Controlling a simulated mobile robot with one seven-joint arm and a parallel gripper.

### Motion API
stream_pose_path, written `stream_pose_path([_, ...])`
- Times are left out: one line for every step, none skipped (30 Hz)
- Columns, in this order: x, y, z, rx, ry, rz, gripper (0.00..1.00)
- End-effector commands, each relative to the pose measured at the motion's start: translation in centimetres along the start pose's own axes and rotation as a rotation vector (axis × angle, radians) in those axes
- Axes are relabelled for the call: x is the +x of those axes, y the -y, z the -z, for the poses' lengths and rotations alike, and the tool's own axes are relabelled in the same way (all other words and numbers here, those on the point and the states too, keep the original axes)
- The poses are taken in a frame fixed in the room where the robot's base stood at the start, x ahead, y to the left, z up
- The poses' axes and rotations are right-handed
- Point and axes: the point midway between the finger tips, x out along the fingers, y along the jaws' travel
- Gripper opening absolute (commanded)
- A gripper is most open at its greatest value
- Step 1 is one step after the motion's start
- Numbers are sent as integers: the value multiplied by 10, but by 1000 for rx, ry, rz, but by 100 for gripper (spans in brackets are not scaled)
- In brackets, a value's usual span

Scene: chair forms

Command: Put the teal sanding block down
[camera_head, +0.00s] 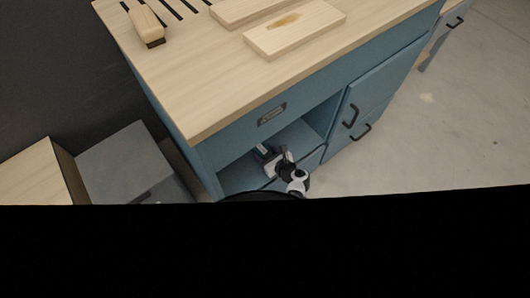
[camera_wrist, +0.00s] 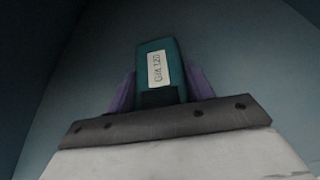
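The teal sanding block (camera_wrist: 172,93) is in the middle of the wrist view, with a white grit label on its face. My gripper (camera_wrist: 162,88) has a purple finger against each side of the block and is shut on it. Dark blue-grey surfaces of the compartment surround it, and I cannot tell whether the block touches the surface below. In the head view my gripper (camera_head: 265,152) is inside the open compartment of the blue workbench (camera_head: 205,158), below the wooden top. The block cannot be made out there.
The compartment's walls are close around my wrist. On the bench top are a wooden brush (camera_head: 145,22) and a pale board with a brown patch (camera_head: 270,36). A grey box (camera_head: 125,165) and a wood-topped box (camera_head: 38,172) stand at left. The floor at right is clear.

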Motion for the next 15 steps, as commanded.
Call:
stream_pose_path([0,0,0,0,0,0,58])
stream_pose_path([0,0,0,0,0,0,62])
stream_pose_path([0,0,0,0,0,0,67])
stream_pose_path([0,0,0,0,-1,0,71])
stream_pose_path([0,0,0,0,-1,0,74])
stream_pose_path([0,0,0,0,0,0,74])
stream_pose_path([0,0,0,0,-1,0,74])
stream_pose_path([0,0,0,0,-1,0,74])
stream_pose_path([0,0,0,0,-1,0,74])
stream_pose_path([0,0,0,0,-1,0,74])
stream_pose_path([0,0,0,0,0,0,74])
stream_pose_path([0,0,0,0,0,0,74])
stream_pose_path([0,0,0,0,0,0,74])
stream_pose_path([-1,0,-2,0,0,0,74])
stream_pose_path([-2,0,-4,0,0,0,74])
